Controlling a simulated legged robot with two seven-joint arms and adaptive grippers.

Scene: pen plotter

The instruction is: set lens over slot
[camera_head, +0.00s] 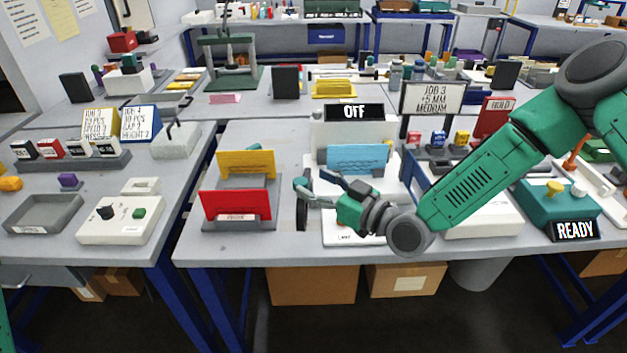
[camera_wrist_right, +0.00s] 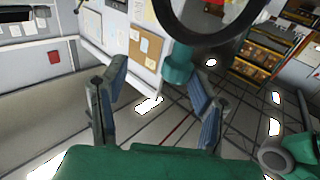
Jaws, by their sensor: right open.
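A dark ring (camera_head: 302,212), seen nearly edge-on, stands near the front of the middle table; it looks like the lens. In the right wrist view a large black ring (camera_wrist_right: 212,36) curves across the top, beside a teal knob (camera_wrist_right: 178,66). My right gripper (camera_head: 319,188) is open just right of the ring in the head view. Its two fingers are spread in the wrist view (camera_wrist_right: 156,78), with the knob showing between and beyond them; I cannot tell whether they touch it. I cannot make out the slot; my gripper covers part of the white base (camera_head: 343,240) there. My left gripper is out of view.
Yellow (camera_head: 246,164) and red (camera_head: 236,205) panels stand in a grey rack left of the ring. A white machine with an OFF display (camera_head: 353,112) and a blue panel (camera_head: 358,159) stands behind my gripper. A teal READY box (camera_head: 556,205) is at right.

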